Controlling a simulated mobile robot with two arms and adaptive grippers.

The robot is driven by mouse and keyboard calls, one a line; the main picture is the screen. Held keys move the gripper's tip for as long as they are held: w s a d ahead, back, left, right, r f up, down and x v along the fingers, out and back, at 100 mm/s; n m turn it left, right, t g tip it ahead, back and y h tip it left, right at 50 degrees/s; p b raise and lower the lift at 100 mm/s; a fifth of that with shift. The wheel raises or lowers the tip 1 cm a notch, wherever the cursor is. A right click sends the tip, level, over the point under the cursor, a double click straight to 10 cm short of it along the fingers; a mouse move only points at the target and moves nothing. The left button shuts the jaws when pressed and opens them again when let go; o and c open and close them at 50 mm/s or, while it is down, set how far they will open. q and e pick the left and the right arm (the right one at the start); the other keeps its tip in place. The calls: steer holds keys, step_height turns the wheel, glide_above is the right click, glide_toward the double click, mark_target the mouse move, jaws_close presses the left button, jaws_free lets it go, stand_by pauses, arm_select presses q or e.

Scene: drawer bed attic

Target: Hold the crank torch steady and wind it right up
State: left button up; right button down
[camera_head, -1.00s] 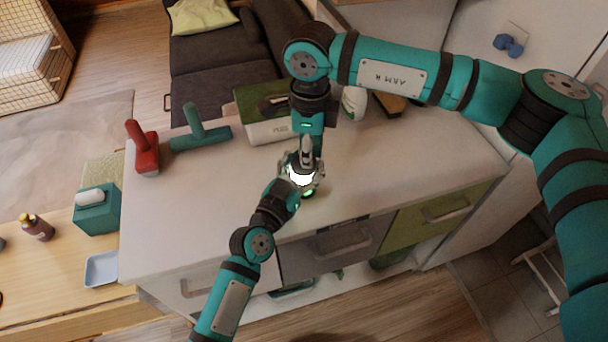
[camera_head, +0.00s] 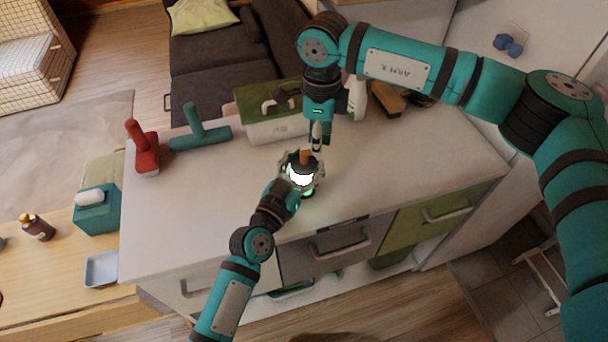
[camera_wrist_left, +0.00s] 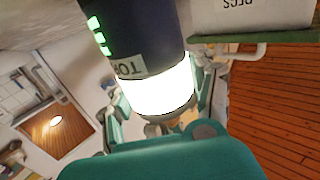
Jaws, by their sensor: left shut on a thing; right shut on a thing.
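The crank torch (camera_head: 301,178) stands upright near the front edge of the white counter, its band glowing white. An orange-brown piece shows at its top. My left gripper (camera_head: 300,174) is shut around the torch body from the front. In the left wrist view the torch (camera_wrist_left: 160,92) fills the upper middle, with a dark body, part of a label and several lit green bars. My right gripper (camera_head: 317,146) comes down from above and is shut at the torch's top, on the crank. The crank is small and largely hidden by the fingers.
A red tool-like object (camera_head: 143,150) and a teal one (camera_head: 200,136) lie at the counter's left. A white and green box (camera_head: 270,125) stands behind the torch. A white bottle (camera_head: 356,98) and a brown brush-like object (camera_head: 387,98) are behind right. The counter right of the torch is clear.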

steer(key=shift+w+f, duration=0.1)
stand_by(0.3)
steer(key=c, duration=1.1)
jaws_free()
steer(key=shift+c, duration=0.2)
step_height(320, 180, up, 12)
